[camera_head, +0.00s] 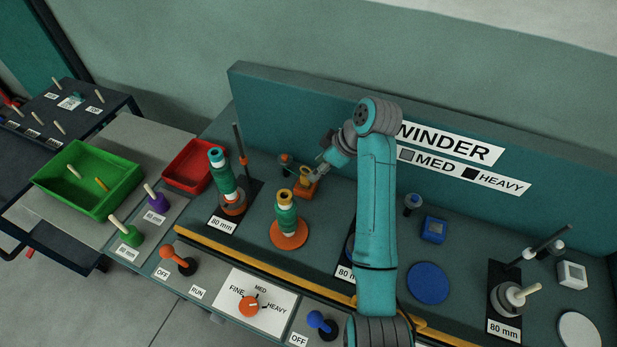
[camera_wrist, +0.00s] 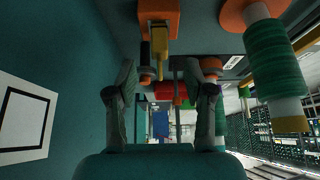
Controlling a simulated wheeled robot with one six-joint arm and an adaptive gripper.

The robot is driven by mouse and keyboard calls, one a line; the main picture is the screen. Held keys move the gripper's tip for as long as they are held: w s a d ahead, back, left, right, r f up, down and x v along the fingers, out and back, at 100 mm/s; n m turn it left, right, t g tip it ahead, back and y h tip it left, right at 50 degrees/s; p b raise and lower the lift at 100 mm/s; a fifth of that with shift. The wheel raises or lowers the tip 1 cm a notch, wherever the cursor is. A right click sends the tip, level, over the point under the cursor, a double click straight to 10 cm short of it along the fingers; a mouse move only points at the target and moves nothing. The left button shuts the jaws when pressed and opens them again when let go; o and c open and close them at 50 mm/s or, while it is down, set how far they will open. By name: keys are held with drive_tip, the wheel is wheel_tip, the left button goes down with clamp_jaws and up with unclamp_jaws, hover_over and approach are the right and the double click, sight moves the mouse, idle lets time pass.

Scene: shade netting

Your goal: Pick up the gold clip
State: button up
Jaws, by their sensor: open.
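The gold clip (camera_wrist: 160,41) shows in the wrist view at upper centre, against an orange block (camera_wrist: 158,14). In the head view my gripper (camera_head: 318,170) is just above and right of the block.
A green spool (camera_head: 286,218) on an orange disc stands close in front of the block. Another green spool (camera_head: 222,175) with a dark post stands to the left. The red tray (camera_head: 187,166) and green tray (camera_head: 72,202) are further left. The winder's back panel (camera_head: 290,105) rises behind.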

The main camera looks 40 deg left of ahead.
drive_tip(key=shift+x, duration=3.8)
clamp_jaws()
